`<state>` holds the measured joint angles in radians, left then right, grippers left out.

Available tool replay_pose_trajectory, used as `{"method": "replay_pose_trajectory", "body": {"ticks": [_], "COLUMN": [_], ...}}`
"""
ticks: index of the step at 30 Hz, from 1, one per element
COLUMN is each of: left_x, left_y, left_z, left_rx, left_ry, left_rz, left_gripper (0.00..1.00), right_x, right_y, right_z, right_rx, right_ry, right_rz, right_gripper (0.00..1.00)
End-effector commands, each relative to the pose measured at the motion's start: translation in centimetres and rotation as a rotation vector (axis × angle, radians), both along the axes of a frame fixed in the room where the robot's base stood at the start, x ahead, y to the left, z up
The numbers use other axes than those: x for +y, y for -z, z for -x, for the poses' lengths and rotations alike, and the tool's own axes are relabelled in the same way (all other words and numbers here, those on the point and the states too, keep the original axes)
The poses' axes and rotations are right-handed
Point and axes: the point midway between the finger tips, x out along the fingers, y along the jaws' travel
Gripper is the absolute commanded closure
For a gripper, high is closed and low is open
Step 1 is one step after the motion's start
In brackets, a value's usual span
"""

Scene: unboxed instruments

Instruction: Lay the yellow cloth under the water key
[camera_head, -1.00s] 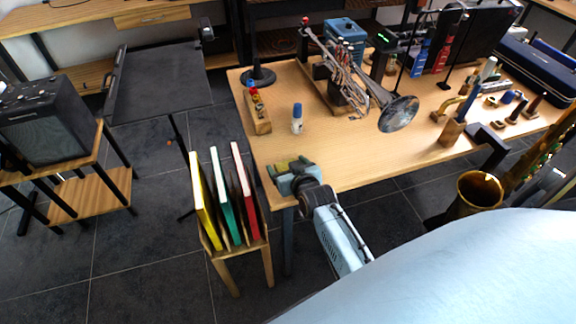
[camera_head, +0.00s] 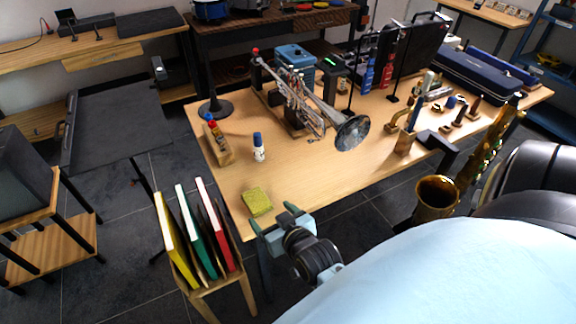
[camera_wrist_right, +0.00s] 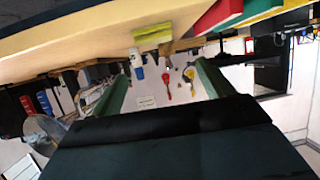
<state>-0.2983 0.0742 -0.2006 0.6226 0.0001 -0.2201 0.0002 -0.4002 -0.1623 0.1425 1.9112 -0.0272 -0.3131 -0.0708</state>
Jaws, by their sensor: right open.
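The yellow cloth (camera_head: 257,201) lies as a small folded square near the front left corner of the wooden table. It also shows in the right wrist view (camera_wrist_right: 152,34). My right gripper (camera_head: 273,218) is open and empty at the table's front edge, just on the near side of the cloth and apart from it. Its two fingers (camera_wrist_right: 163,85) are spread wide in the right wrist view. A silver trumpet (camera_head: 309,103) rests on a stand further back, its bell (camera_head: 351,133) facing right and toward me. Its water key is too small to make out. My left gripper is not in view.
A white bottle with a blue cap (camera_head: 259,150) and a wooden block with small bottles (camera_head: 218,144) stand behind the cloth. A rack of coloured folders (camera_head: 198,235) stands left of the table. A brass saxophone (camera_head: 438,196) is at right. The table front between is clear.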

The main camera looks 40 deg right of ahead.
Motion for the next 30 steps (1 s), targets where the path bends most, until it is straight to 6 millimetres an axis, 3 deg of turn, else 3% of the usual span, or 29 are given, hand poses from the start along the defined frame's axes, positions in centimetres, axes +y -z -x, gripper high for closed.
{"method": "replay_pose_trajectory", "body": {"ticks": [7,10,14,17,20,24,27,30], "left_x": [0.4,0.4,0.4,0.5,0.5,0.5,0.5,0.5], "left_y": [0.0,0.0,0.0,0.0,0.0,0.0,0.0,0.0], "left_z": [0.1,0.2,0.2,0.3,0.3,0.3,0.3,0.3], "left_rx": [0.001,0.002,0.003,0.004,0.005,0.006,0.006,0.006], "left_ry": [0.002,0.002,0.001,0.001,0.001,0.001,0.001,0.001], "left_rz": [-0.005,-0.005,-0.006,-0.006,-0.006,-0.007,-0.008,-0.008], "left_gripper": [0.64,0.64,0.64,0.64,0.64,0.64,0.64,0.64], "right_x": [0.1,0.5,2.2,4.1,5.8,6.9,6.4,5.2], "right_y": [0.0,1.1,6.0,11.8,18.3,26.4,31.0,34.0], "right_z": [0.2,0.3,1.3,3.5,7.2,14.5,20.7,26.5], "right_rx": [0.001,0.022,0.117,0.239,0.389,0.608,0.763,0.897], "right_ry": [-0.001,-0.011,-0.054,-0.107,-0.166,-0.239,-0.279,-0.307], "right_rz": [-0.001,-0.005,-0.024,-0.039,-0.047,-0.04,-0.023,-0.001], "right_gripper": [0.2,0.2,0.2,0.2,0.2,0.2,0.2,0.2]}}
